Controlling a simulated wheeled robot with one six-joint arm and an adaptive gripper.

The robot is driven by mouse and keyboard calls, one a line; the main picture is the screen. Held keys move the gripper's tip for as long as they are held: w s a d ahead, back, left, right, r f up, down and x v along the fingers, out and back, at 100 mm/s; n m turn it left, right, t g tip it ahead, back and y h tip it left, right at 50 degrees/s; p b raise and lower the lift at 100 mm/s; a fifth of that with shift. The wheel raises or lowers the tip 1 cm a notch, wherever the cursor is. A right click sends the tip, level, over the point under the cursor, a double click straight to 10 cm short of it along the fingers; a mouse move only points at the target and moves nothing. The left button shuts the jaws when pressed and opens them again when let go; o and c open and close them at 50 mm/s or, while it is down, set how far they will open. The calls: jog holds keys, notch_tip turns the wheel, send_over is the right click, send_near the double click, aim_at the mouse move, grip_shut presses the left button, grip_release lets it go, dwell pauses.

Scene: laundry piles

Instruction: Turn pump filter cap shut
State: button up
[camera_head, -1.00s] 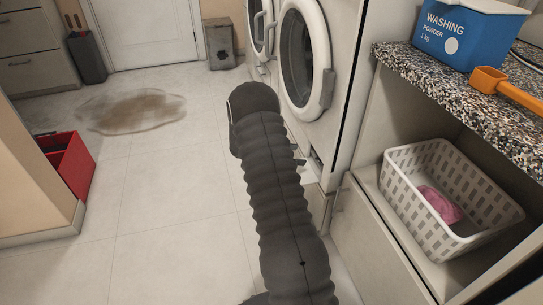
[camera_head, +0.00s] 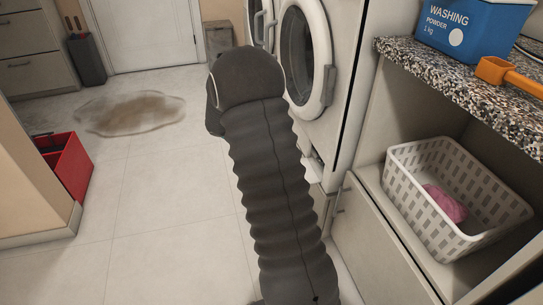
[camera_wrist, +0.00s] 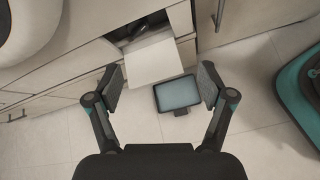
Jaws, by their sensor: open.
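My gripper (camera_wrist: 160,78) is open and empty in the wrist view, its two fingers wide apart. Beyond the fingertips, a small hatch in the machine's lower front is open, with its pale flap (camera_wrist: 151,62) folded down. A dark round shape, which looks like the pump filter cap (camera_wrist: 137,29), shows partly inside the dark opening; its turn position cannot be told. A shallow dark-rimmed tray (camera_wrist: 157,98) with bluish liquid lies on the floor beside the flap. In the head view my arm hides the gripper and the hatch; the washing machine's door (camera_head: 306,60) shows above.
A drawer front with a handle (camera_wrist: 220,12) is right of the hatch. A counter (camera_head: 470,85) bears a blue washing powder box (camera_head: 470,28) and an orange scoop (camera_head: 507,73). A white basket (camera_head: 410,190) holds pink cloth. A brown puddle (camera_head: 130,113) lies left; floor between is clear.

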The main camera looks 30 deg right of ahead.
jog(key=s+a+r+m+t+y+b, duration=0.1)
jog(key=s+a+r+m+y+b, duration=0.1)
jog(key=s+a+r+m, duration=0.1)
jog(key=s+a+r, duration=0.1)
jog(key=s+a, duration=0.1)
jog(key=a, duration=0.1)
jog(key=shift+a+r, duration=0.35)
jog(key=shift+a, duration=0.05)
jog(key=shift+s, duration=0.1)
